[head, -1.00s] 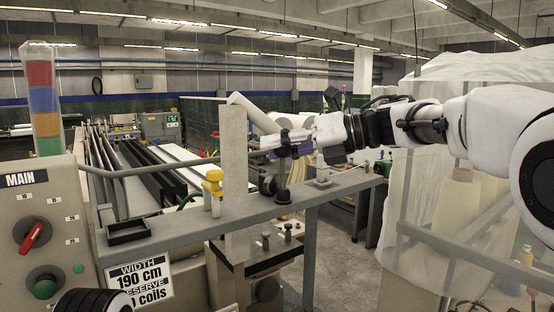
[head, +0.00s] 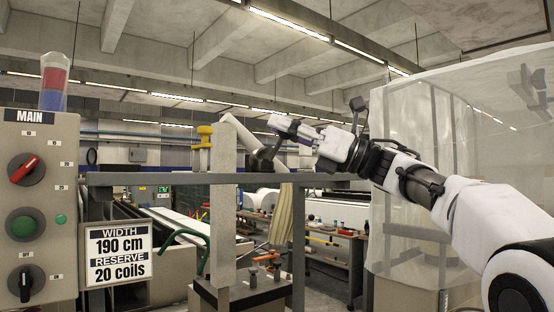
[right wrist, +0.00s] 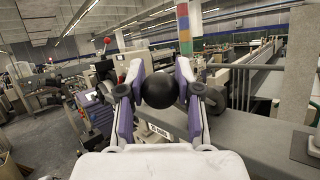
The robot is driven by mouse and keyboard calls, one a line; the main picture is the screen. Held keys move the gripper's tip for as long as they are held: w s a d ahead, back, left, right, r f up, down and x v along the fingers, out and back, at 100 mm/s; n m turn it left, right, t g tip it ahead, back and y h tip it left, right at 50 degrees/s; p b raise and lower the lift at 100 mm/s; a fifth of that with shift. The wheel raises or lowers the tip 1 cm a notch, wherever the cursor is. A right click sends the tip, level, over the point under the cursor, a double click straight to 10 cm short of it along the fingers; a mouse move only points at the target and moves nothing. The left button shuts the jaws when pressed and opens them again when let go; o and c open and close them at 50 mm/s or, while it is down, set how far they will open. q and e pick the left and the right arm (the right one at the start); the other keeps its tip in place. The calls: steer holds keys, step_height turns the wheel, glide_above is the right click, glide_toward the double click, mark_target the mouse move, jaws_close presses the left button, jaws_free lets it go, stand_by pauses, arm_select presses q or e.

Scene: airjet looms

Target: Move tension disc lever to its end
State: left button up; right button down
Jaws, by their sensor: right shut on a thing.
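My right gripper (head: 291,128) is just above the grey rail in the head view, its arm coming in from the right. In the right wrist view its white and purple fingers (right wrist: 158,92) are shut on a round black knob (right wrist: 159,89), which I take as the end of the tension disc lever. In the head view the dark lever (head: 269,152) slants up from the rail to the fingers. The fingers hide its upper end there. My left gripper is not in view.
The grey rail (head: 330,178) runs across at mid-height. A pale upright post (head: 223,215) and a yellow fitting (head: 204,140) stand left of the lever. The MAIN control panel (head: 38,205) is at far left. A translucent cover (head: 420,130) stands behind my right arm.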

steer(key=shift+s+d+f+n+y+b, duration=0.1)
steer(key=shift+d+f+n+y+b, duration=0.2)
steer(key=shift+f+n+b, duration=0.35)
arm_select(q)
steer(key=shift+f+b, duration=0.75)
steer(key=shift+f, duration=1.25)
arm_select(e)
steer(key=shift+a+f+n+g+y, duration=0.1)
steer(key=shift+n+g+y, duration=0.15)
steer(key=shift+g+y, duration=0.2)
steer(key=shift+f, duration=0.1)
steer(key=c, duration=0.8)
jaws_free()
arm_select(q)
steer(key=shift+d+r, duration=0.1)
arm_select(e)
steer(key=shift+o, duration=0.2)
steer(key=shift+s+d+r, duration=0.15)
steer(key=shift+d+r, duration=0.05)
steer(key=shift+d, duration=0.15)
steer(key=v, duration=1.2)
steer(key=shift+d, duration=0.1)
